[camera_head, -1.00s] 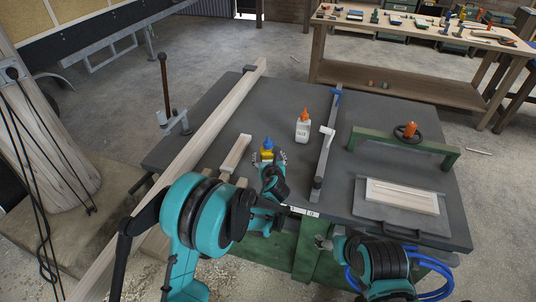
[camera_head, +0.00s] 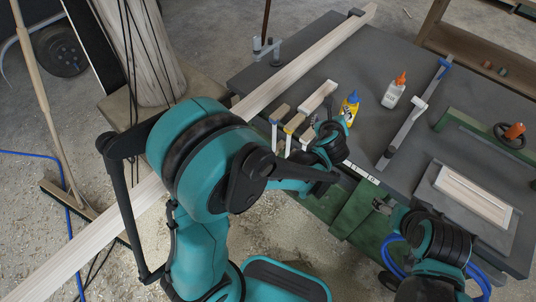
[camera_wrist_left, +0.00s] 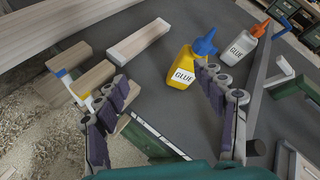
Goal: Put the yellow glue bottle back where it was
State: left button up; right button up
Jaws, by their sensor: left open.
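The yellow glue bottle (camera_head: 348,109) with a blue cap stands upright on the dark workbench (camera_head: 375,50), near its front edge. In the left wrist view the bottle (camera_wrist_left: 184,69) is ahead of the spread fingers, nearer the right finger, with its GLUE label visible. My left gripper (camera_head: 331,125) is open and empty, just in front of the bottle; the wrist view also shows the open gripper (camera_wrist_left: 166,75). Whether a finger touches the bottle is unclear. My right gripper (camera_head: 379,205) is low at the bench's front; its finger opening is too small to judge.
A white glue bottle (camera_head: 393,94) with an orange cap stands right of the yellow one. Short wooden pieces (camera_head: 318,96) and a long beam (camera_head: 300,67) lie left. A bar clamp (camera_head: 416,115), green clamp (camera_head: 470,128) and framed panel (camera_head: 474,193) lie right.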

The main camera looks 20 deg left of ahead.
pick_arm(q)
jog(key=s+a+r+n+g, duration=0.35)
jog(key=s+a+n, duration=0.85)
jog(key=n, duration=0.4)
jog(key=s+n+g+h, duration=0.1)
jog(key=s+n+h, duration=0.1)
jog(key=s+n, duration=1)
jog(key=shift+s+a+f, duration=0.25)
jog(key=shift+s+a, duration=0.05)
jog(key=shift+s, duration=0.75)
